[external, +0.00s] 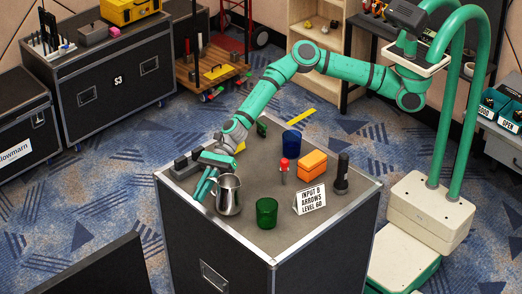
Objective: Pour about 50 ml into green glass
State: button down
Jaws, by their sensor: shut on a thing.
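A green glass (267,213) stands upright near the front of the case top. My gripper (212,190) is at the left side of the case top, at a metal pitcher (229,196) with a spout. It is shut on the pitcher, which looks upright, to the left of the green glass and apart from it. The fingertips are partly hidden by the pitcher. I cannot see the liquid in the pitcher or in the glass.
On the same case top (240,232) stand a blue cup (291,143), a red-topped tool (284,168), an orange box (312,165), a black flashlight (342,174) and a white sign (310,199). Dark blocks (187,164) lie at the left edge.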

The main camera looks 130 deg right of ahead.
jog(key=shift+s+a+r+n+h, duration=0.15)
jog(key=shift+a+r+n, duration=0.1)
jog(key=shift+r, duration=0.25)
jog(key=shift+s+a+r+n+h, duration=0.15)
jog(key=shift+r+n, duration=0.1)
jog(key=shift+r, duration=0.2)
jog(key=shift+a+r+n+h, duration=0.5)
jog(key=shift+a+r+n, duration=0.15)
jog(key=shift+r, duration=0.3)
notch_tip(320, 180, up, 5)
jog(key=n+t+h, duration=0.2)
jog(key=n, duration=0.2)
send_over(218, 193)
jog(key=shift+a+r, duration=0.1)
jog(key=shift+r, duration=0.05)
jog(key=shift+s+a+r+n+t, duration=0.1)
jog(key=shift+a+r+n+t, duration=0.15)
jog(key=shift+r, duration=0.3)
jog(key=shift+s+a+r+n+t, duration=0.15)
jog(key=shift+r+n, duration=0.15)
jog(key=shift+r, duration=0.2)
jog(key=shift+s+a+r+n+h, duration=0.1)
jog(key=shift+a+r+n+h, duration=0.3)
jog(key=shift+a+r+n, duration=0.35)
jog(key=shift+s+a+r+n+t, duration=0.1)
jog(key=shift+a+r+n+t, duration=0.15)
jog(key=shift+r+n, duration=0.15)
jog(key=shift+s+a+r+n+t, duration=0.15)
jog(key=shift+a+r+n, duration=0.1)
jog(key=shift+r, duration=0.25)
